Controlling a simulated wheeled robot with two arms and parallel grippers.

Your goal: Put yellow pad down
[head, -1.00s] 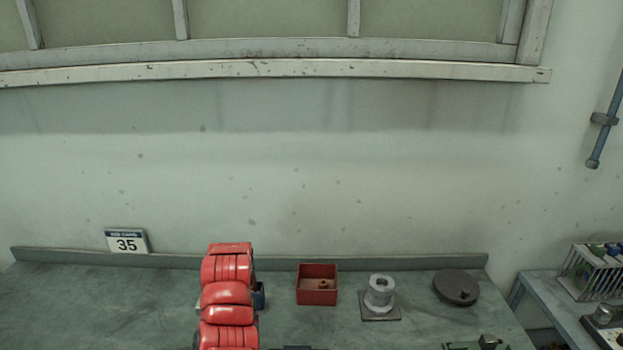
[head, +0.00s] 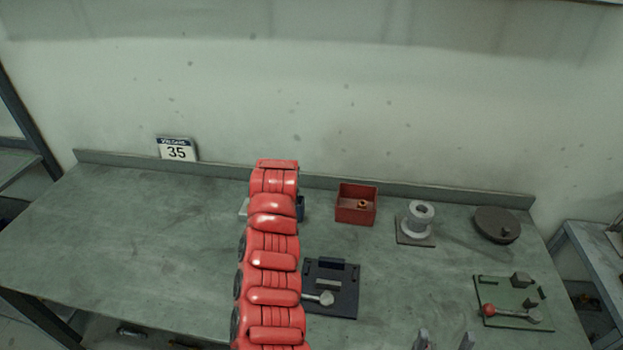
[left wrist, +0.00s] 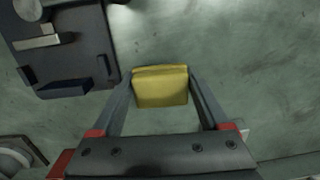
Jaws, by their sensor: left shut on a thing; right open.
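In the left wrist view the yellow pad (left wrist: 160,88) sits between the two fingers of my left gripper (left wrist: 162,78), which is shut on it. The grey-green bench top shows behind and around the pad; whether the pad touches it I cannot tell. In the head view my red left arm reaches toward the back of the bench and hides the pad and the left gripper's fingers. My right gripper (head: 444,341) is open and empty at the bottom edge of the head view, with only its fingertips showing.
A dark fixture plate (head: 345,297) lies right of my left arm. A red box (head: 356,205), a grey flanged part (head: 420,217) and a dark round disc (head: 497,224) stand along the back. A green fixture (head: 512,301) lies front right. The bench's left side is clear.

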